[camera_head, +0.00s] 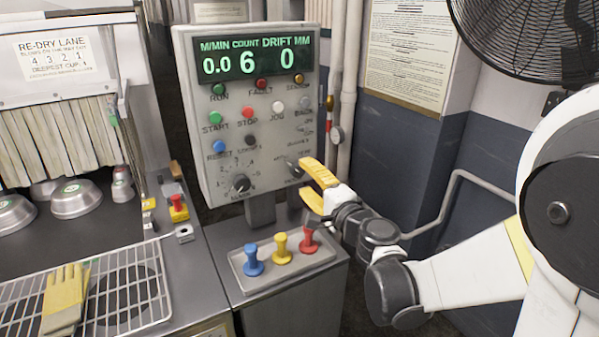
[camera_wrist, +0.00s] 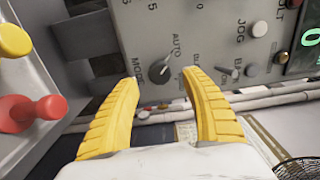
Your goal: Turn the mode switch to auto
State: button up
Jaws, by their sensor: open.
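The mode switch (camera_wrist: 160,72) is a dark rotary knob on the grey control panel. The words MODE and AUTO are printed beside it in the wrist view. Its pointer appears to slant toward the upper right in that view, near AUTO, but I cannot tell its exact setting. In the head view the mode switch (camera_head: 292,164) sits at the panel's lower right. My gripper (camera_head: 308,180) has yellow fingers and is open at the panel's lower right corner. In the wrist view the knob shows between the fingertips (camera_wrist: 161,78); contact cannot be told.
Another dark knob (camera_head: 240,183) is at the panel's lower left. A tray (camera_head: 262,284) below holds blue, yellow and red plungers. A wire rack (camera_head: 120,285) with a yellow glove (camera_head: 64,300) stands at left. Pipes (camera_head: 346,95) run beside the panel's right edge.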

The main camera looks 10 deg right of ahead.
jog(key=v, duration=0.7)
jog(key=shift+s, duration=0.25)
jog(key=shift+d, duration=0.1)
jog(key=s+a+f+n+g, duration=0.4)
jog(key=s+a+n+g, duration=0.25)
jog(key=s+n, duration=0.2)
jog(key=s+d+f+n+g+h, duration=0.4)
jog(key=s+d+n+h, duration=0.1)
jog(key=s, duration=0.6)
jog(key=shift+s+d+f+n, duration=0.25)
jog(key=shift+d+n, duration=0.3)
jog(key=shift+d, duration=0.6)
